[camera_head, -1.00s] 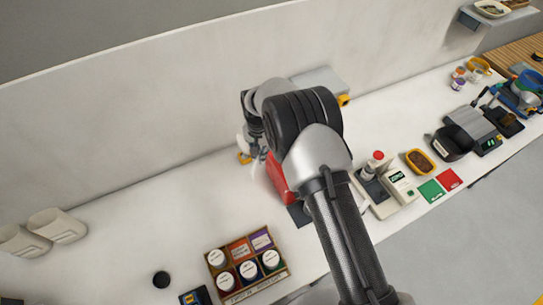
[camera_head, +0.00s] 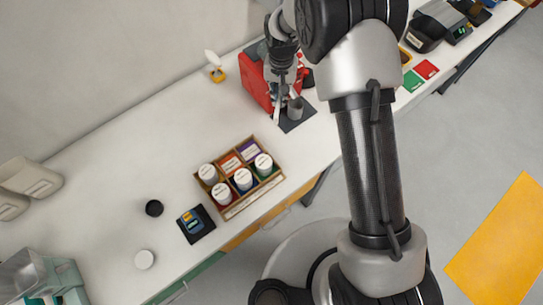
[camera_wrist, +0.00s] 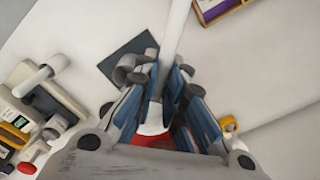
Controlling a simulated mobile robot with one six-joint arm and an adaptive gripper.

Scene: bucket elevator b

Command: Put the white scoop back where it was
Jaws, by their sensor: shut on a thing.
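My gripper (camera_wrist: 155,100) is shut on a long white piece (camera_wrist: 170,50), which looks like the white scoop. The white length runs out from between the fingers in the wrist view. Its far end is cut off by the top edge, and I cannot make out a bowl. In the head view my gripper (camera_head: 281,85) is in front of a red machine (camera_head: 254,84), above the dark mat (camera_head: 292,120); a pale strip (camera_head: 277,104) hangs from it. A yellow holder (camera_head: 217,75) with a white piece (camera_head: 212,58) stands left of the machine.
A grey cup (camera_head: 295,109) stands on the mat close to my gripper. A wooden box (camera_head: 237,213) of several labelled jars sits nearer the front edge. A black puck (camera_head: 154,208) and a dark pad (camera_head: 196,224) lie left of it. The counter between box and wall is clear.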

